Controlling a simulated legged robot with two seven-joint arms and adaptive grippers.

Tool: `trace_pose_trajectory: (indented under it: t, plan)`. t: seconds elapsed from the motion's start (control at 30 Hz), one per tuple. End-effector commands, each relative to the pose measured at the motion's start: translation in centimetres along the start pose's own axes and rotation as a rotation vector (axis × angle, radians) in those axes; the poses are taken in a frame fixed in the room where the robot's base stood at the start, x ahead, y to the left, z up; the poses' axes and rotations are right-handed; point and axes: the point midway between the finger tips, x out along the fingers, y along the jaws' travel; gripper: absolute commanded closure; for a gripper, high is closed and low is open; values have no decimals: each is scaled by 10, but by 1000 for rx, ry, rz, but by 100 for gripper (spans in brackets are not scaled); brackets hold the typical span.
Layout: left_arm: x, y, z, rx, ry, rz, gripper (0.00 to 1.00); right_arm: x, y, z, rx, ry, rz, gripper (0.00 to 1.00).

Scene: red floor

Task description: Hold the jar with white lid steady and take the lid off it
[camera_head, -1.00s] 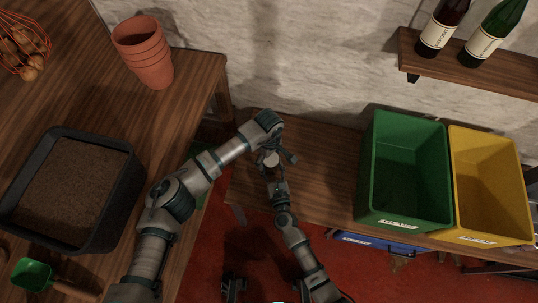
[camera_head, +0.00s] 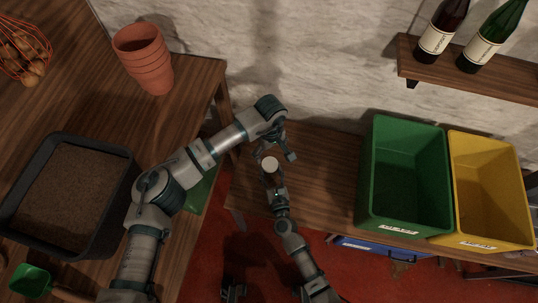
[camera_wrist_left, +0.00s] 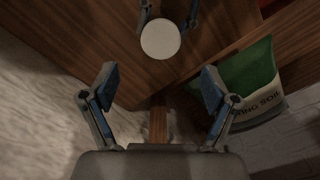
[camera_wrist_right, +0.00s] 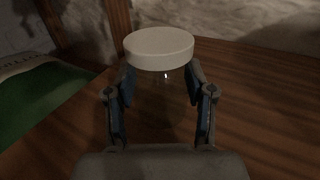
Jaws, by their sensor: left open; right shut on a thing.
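The jar with the white lid (camera_head: 270,163) stands near the left end of the low wooden table in the head view. The lid (camera_wrist_right: 159,47) sits on top of the clear jar body (camera_wrist_right: 160,100) in the right wrist view. My right gripper (camera_wrist_right: 160,100) is shut on the jar body, one finger on each side below the lid. My left gripper (camera_head: 280,143) is open and empty, just beyond the jar in the head view. In the left wrist view the lid (camera_wrist_left: 160,39) lies ahead of the open left fingers (camera_wrist_left: 158,88), apart from them.
A green bin (camera_head: 365,190) and a yellow bin (camera_head: 520,215) stand on the table to the right. A soil bag (camera_wrist_left: 250,75) lies below, beside the table. The left bench holds terracotta pots (camera_head: 146,60) and a soil tray (camera_head: 120,160). The table between jar and bins is clear.

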Motion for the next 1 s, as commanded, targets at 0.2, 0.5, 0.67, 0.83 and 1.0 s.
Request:
trace_pose_trajectory:
  t: [0.2,0.5,0.67,0.83,1.0]
  plan:
    - [18,0,1,35,-4,-3,14,0,0,-2,1,2,1,100]
    - [64,0,1,32,-3,-2,14,0,0,-1,1,2,1,100]
    - [76,0,0,32,-1,-1,14,0,0,-1,1,2,1,100]
    - [78,0,0,32,-1,-1,14,0,0,-1,1,2,0,100]
    - [78,0,0,32,-1,-1,26,0,0,-1,0,2,0,100]
